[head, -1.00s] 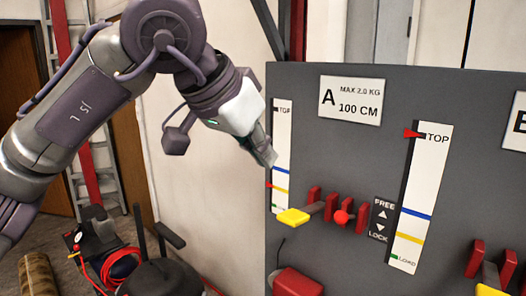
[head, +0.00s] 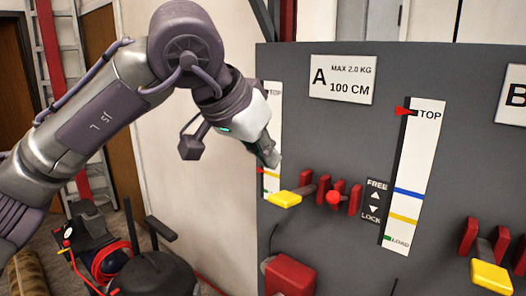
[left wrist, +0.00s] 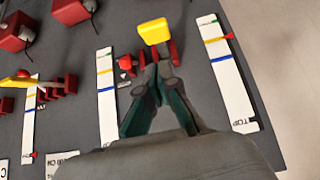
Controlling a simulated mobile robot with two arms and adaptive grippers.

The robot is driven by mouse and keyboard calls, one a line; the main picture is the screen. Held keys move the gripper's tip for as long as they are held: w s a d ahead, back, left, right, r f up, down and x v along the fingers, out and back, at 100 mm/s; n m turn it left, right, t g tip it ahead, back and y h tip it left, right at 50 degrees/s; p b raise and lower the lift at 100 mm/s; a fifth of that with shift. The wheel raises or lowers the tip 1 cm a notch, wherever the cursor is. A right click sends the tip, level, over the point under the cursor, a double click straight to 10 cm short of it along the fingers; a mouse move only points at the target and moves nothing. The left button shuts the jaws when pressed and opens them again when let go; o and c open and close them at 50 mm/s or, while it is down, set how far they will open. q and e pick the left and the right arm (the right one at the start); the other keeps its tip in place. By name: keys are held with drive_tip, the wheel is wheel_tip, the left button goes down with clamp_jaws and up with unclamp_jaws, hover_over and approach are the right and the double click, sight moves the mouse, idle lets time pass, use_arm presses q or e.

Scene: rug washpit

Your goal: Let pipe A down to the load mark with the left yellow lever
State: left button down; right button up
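The left yellow lever (head: 285,199) sticks out from the grey panel below the A sign (head: 341,80). It also shows in the left wrist view (left wrist: 153,31). My left gripper (head: 273,162) is above the lever in the head view. In the left wrist view its fingertips (left wrist: 159,68) come together, empty, just short of the yellow handle, apart from it as far as I can tell. The left scale's (head: 272,110) red pointer is by the yellow line. The right scale's (head: 416,170) red pointer (head: 403,111) is at TOP; its green LOAD mark is at the bottom. My right gripper is out of view.
A red-knobbed lever (head: 333,198) stands between red brackets close right of the yellow lever, beside the FREE/LOCK plate (head: 374,201). A red box (head: 290,275) is below. Another yellow lever (head: 491,276) is at far right. Red hose (head: 113,262) lies at lower left.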

use_arm(q)
drive_tip(key=shift+f+b+x, duration=0.2)
drive_tip(key=shift+b+x, duration=0.85)
drive_tip(key=shift+x, duration=1.55)
wheel_tip(320, 180, down, 7)
drive_tip(key=b, duration=0.5)
drive_tip(key=shift+s+a+f, duration=0.15)
drive_tip(key=shift+s, duration=0.05)
idle(1.5)
wheel_tip(320, 180, up, 7)
drive_tip(key=p, duration=0.5)
drive_tip(key=shift+a+r, duration=0.1)
drive_tip(key=shift+r, duration=0.15)
drive_tip(key=p+v, duration=0.3)
drive_tip(key=v, duration=0.4)
drive_tip(key=shift+s+r, duration=0.15)
drive_tip(key=shift+s, duration=0.1)
